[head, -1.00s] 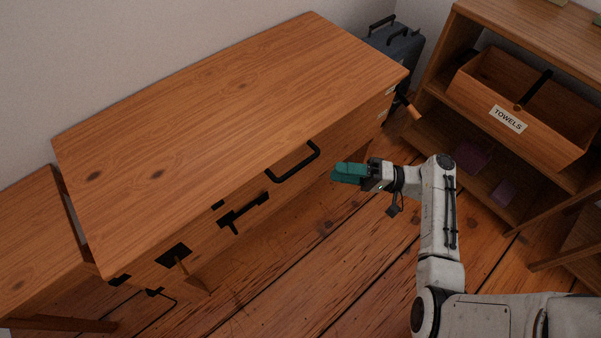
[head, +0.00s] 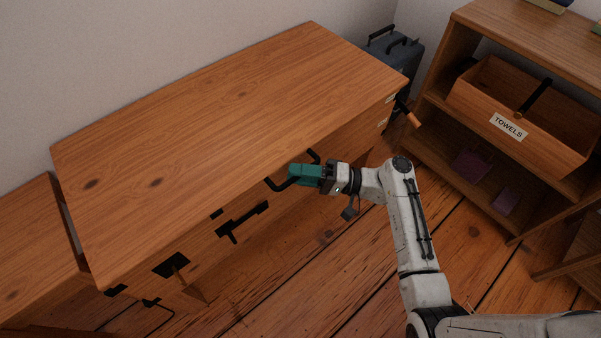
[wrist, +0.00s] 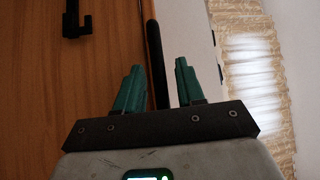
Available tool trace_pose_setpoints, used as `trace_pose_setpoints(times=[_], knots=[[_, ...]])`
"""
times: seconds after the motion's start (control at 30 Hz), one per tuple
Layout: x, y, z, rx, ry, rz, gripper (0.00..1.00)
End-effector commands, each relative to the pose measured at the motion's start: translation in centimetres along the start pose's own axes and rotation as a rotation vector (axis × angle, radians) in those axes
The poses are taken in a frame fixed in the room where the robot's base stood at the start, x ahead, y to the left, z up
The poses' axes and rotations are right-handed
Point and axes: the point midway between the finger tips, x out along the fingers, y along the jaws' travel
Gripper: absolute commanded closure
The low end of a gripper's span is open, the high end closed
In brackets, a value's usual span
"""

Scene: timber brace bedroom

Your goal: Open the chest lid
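The wooden chest (head: 230,110) has its lid down flat, with a black bar handle (head: 273,185) on the lid's front edge. My gripper (head: 292,173), with teal fingers, is at this handle and covers its middle part in the head view. In the wrist view my gripper (wrist: 159,75) is open, its two fingers apart. The dark handle bar (wrist: 155,62) runs between and beyond the fingers there. I cannot tell whether either finger touches it. A black latch (head: 242,221) sits on the chest front below the handle, and shows in the wrist view (wrist: 75,20).
A wooden shelf unit (head: 435,105) with a drawer-like box (head: 530,110) labelled TOWELS stands at the right. A dark suitcase (head: 398,55) is behind the chest's far right corner. A lower wooden surface (head: 35,245) adjoins the left end. The floor (head: 320,260) before the chest is clear.

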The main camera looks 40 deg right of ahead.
Motion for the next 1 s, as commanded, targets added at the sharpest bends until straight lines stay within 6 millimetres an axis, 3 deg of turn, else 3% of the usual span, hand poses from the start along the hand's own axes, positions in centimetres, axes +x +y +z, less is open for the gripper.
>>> trace_pose_setpoints(times=[0.13, 0.53, 1.0], knots=[[-0.01, -0.01, -0.01, 0.0, 0.0, 0.0, 0.62], [-0.04, 0.01, 0.0, 0.0, 0.0, 0.0, 1.0], [-0.04, -0.05, -0.01, 0.001, 0.0, 0.001, 1.0]])
